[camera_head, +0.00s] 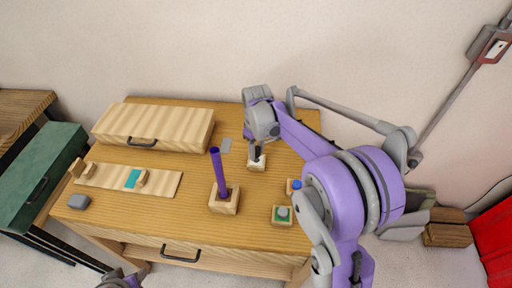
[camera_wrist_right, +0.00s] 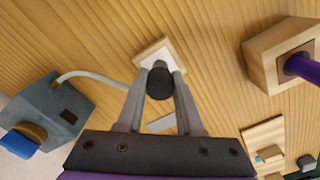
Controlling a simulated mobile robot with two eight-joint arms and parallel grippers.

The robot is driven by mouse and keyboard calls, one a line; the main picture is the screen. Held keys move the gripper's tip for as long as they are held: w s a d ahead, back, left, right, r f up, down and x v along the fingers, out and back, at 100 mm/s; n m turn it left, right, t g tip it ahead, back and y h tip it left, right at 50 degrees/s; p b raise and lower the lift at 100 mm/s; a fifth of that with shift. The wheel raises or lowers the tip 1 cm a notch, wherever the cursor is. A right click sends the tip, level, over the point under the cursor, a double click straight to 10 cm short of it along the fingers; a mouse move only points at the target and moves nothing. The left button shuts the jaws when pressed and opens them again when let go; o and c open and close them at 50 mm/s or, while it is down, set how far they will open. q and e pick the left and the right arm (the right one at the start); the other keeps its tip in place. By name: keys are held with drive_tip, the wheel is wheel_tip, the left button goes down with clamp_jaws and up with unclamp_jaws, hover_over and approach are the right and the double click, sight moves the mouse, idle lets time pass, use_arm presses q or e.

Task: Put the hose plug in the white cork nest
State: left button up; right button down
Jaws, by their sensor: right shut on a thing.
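My right gripper (camera_head: 257,152) points down over the white cork nest (camera_head: 259,164), a small wooden block with a white top near the table's back right. In the right wrist view my right gripper (camera_wrist_right: 160,78) is shut on the hose plug (camera_wrist_right: 160,84), a dark round piece between the fingertips. The nest (camera_wrist_right: 150,48) shows just beyond it there. I cannot tell whether the plug sits in the nest or just above it. A pale hose (camera_wrist_right: 95,77) runs from a grey box (camera_wrist_right: 48,110) to behind one finger. My left gripper's fingers do not show.
A purple rod (camera_head: 216,165) stands in a wooden block (camera_head: 224,204) to the left. A green-topped block (camera_head: 283,215) and a blue-topped block (camera_head: 293,186) stand to the right. A wooden case (camera_head: 153,127) and a narrow board (camera_head: 119,180) lie at left. The front middle is clear.

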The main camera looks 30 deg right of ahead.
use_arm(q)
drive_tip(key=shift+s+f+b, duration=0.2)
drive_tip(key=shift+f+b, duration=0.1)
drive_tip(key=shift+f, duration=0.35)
use_arm(e)
drive_tip(key=shift+f, duration=1.05)
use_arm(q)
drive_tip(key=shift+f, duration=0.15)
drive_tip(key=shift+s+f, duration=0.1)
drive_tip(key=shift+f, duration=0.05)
use_arm(e)
drive_tip(key=shift+f, duration=0.15)
drive_tip(key=shift+r, duration=0.2)
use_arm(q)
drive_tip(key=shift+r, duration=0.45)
use_arm(e)
drive_tip(key=shift+r, duration=0.5)
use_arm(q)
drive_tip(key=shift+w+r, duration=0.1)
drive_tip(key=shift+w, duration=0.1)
use_arm(e)
drive_tip(key=shift+r, duration=0.15)
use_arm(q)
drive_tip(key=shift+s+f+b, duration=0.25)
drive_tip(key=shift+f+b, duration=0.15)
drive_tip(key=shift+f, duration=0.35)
use_arm(e)
drive_tip(key=shift+f, duration=0.9)
